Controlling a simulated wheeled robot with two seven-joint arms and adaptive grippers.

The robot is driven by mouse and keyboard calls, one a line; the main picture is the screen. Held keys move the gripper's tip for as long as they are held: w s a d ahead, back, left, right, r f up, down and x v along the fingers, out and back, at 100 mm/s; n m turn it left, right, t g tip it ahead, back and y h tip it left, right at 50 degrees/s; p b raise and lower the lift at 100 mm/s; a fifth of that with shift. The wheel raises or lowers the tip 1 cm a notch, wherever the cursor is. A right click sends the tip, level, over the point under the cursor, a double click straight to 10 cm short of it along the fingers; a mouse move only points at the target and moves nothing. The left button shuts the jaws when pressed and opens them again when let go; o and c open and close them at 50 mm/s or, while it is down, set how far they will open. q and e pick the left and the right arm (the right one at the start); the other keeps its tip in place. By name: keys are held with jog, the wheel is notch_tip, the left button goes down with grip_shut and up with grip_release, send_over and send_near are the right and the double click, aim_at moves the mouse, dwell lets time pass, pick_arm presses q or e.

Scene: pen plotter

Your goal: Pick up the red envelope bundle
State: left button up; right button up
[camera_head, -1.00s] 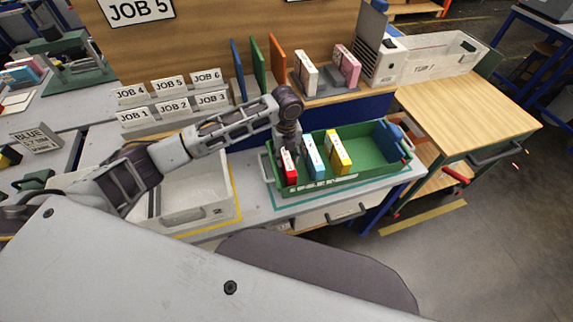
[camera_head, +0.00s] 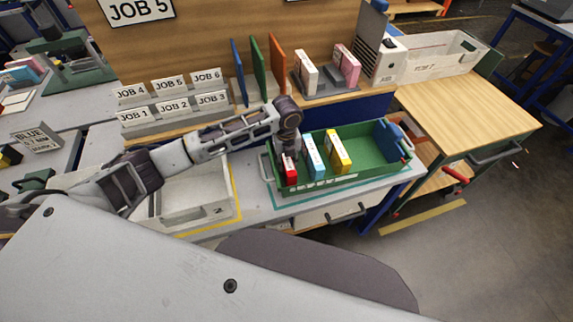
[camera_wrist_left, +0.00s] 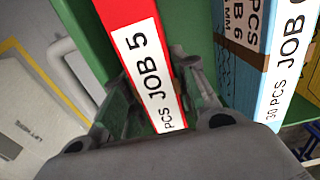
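The red envelope bundle (camera_head: 291,175) stands upright at the left end of the green crate (camera_head: 360,181). In the left wrist view the red bundle (camera_wrist_left: 136,50) shows a white label reading JOB 5. My left gripper (camera_head: 290,155) is over the bundle from above, with one finger on each side of it. In the left wrist view the left gripper's fingers (camera_wrist_left: 152,72) straddle the bundle and look open, close to its sides. Whether either finger touches it is hard to see. My right gripper is not in view.
A light blue bundle (camera_head: 314,158) and a yellow bundle (camera_head: 339,153) stand to the right in the same crate. A white tray (camera_head: 190,213) lies left of the crate. Upright dividers (camera_head: 258,66) and JOB card holders stand behind. The crate's right half is mostly free.

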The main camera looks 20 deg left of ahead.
pick_arm(q)
grip_shut()
jog(key=shift+r, duration=0.1)
jog(key=shift+r, duration=4.9)
